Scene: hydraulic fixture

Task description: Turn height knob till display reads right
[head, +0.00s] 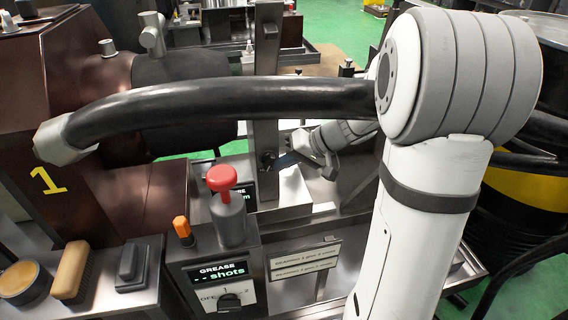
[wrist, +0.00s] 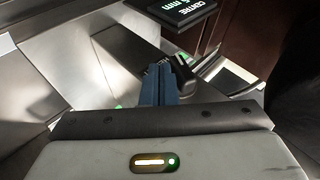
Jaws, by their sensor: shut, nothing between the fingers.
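The height knob (head: 267,158) looks like a small dark knob low on the upright grey post (head: 266,110) in the head view. My gripper (head: 281,162) is shut, its blue fingertips right beside the knob. The display (wrist: 187,8) reads "CENTRE" with a green figure in mm, cut off by the picture edge. It also shows in the head view (head: 241,194), partly hidden by the red-topped plunger.
A red-topped plunger (head: 223,184) stands on the grease box (head: 218,272), whose display shows dashes and "shots". A thick black hose (head: 210,104) crosses above. An orange-capped part (head: 183,229), brush (head: 71,270) and tin (head: 22,282) sit at the left front.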

